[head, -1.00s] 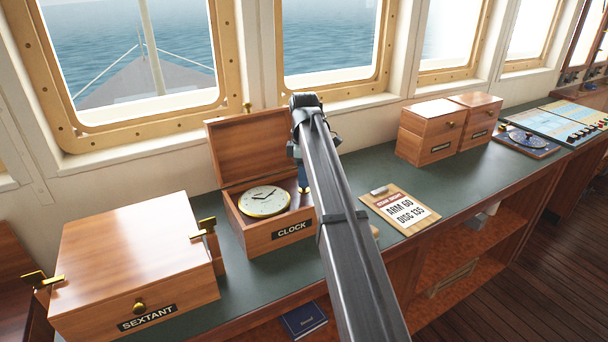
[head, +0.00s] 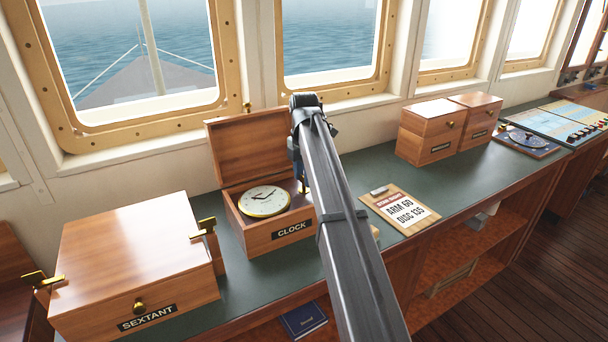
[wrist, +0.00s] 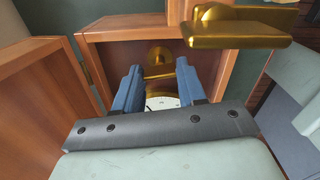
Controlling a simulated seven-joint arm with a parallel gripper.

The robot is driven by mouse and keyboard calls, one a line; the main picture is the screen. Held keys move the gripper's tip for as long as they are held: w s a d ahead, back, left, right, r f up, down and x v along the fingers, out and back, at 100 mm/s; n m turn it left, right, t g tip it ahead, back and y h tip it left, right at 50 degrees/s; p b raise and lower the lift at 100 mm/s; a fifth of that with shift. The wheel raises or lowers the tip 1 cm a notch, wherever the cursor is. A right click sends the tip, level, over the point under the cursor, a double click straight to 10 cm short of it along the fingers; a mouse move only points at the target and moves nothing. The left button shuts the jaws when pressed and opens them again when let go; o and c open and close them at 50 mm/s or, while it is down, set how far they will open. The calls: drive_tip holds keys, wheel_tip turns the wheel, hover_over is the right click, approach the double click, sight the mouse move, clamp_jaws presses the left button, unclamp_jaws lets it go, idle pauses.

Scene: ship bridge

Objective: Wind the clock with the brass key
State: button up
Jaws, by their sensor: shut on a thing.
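The clock (head: 264,201), with a pale round dial and brass rim, sits face up in an open wooden box labelled CLOCK (head: 262,236). Its lid (head: 250,148) stands up at the back. In the wrist view my gripper (wrist: 158,76) reaches down into the box, its two blue fingers shut on a brass piece, apparently the brass key (wrist: 158,70). A sliver of dial (wrist: 165,102) shows between the fingers. In the head view my gripper is over the box's right end, partly hidden by my arm. The key's lower end and its contact are hard to see.
A large brass piece (wrist: 235,27) crosses close to the wrist camera. The closed sextant box (head: 130,255) with brass brackets stands left of the clock box. A clipboard (head: 400,207) lies to the right, two small wooden boxes (head: 430,130) behind it.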

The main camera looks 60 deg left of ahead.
idle(0.5)
drive_tip(key=o, duration=1.1)
drive_tip(key=shift+c, duration=0.2)
wheel_tip(320, 180, up, 14)
drive_tip(key=shift+f, duration=0.1)
